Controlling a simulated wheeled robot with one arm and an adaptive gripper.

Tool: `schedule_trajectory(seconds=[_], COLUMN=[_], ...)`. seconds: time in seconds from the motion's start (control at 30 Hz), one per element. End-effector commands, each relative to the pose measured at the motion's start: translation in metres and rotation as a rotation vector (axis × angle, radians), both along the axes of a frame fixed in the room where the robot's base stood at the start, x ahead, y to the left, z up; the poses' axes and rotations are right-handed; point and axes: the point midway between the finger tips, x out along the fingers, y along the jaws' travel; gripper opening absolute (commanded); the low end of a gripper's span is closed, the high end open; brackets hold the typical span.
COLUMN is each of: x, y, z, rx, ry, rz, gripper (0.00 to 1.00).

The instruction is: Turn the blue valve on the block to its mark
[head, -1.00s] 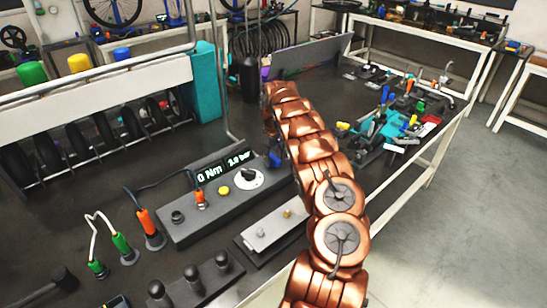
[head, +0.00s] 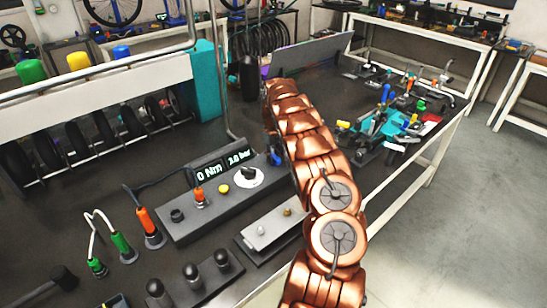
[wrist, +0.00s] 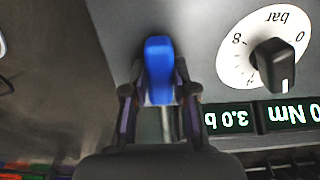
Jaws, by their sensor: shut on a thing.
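The blue valve (wrist: 159,68) stands upright between the two fingers of my gripper (wrist: 158,90) in the wrist view. The fingers close on it from both sides, with a thin metal stem below it. In the head view a bit of the blue valve (head: 275,158) shows at the right end of the grey block (head: 228,207), beside my arm. My arm hides most of my gripper there. The white dial (wrist: 235,60) with its black knob (wrist: 274,60) is right of the valve in the wrist view. I cannot make out the valve's mark.
Orange and green plugs (head: 148,225) with cables stand left of the block. A grey plate (head: 270,230) lies in front of it. Tools and a teal tray (head: 385,130) lie to the right.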

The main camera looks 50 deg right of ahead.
Motion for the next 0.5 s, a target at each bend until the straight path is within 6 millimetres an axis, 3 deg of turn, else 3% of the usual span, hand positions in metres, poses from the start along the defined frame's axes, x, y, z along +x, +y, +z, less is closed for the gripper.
schedule_trajectory(seconds=[0.5], x=[0.0011], y=[0.0029], z=[-0.0054], rx=[0.003], ry=[0.003], rz=[-0.251], gripper=[0.00])
